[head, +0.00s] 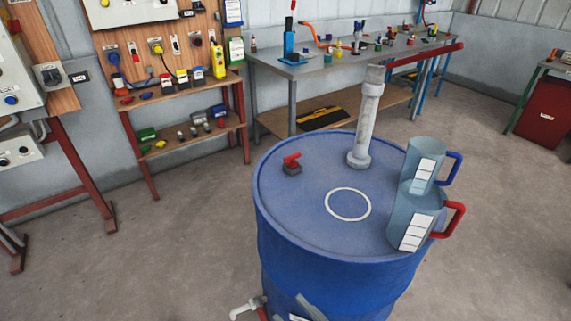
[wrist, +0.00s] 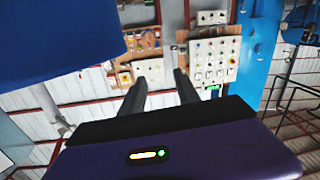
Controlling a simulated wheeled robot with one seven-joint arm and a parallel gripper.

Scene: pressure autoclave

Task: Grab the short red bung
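I cannot pick out the short red bung for certain. A small red-topped fitting (head: 291,162) with a dark grey base sits on the lid of a blue drum (head: 290,235) in the head view. Several small coloured pieces, some red, stand on the back workbench (head: 335,68), too small to tell apart. My gripper (wrist: 160,75) shows only in the wrist view. Its two dark fingers are apart with nothing visible between them. It points towards a wall with panels and is away from any red piece I can make out.
A grey upright pipe (head: 366,125) with a red bar on top stands on the drum lid. A blue-handled jug (head: 427,160) and a red-handled jug (head: 413,215) stand at the lid's right. A tool board with shelves (head: 180,92) is at left. The floor between is clear.

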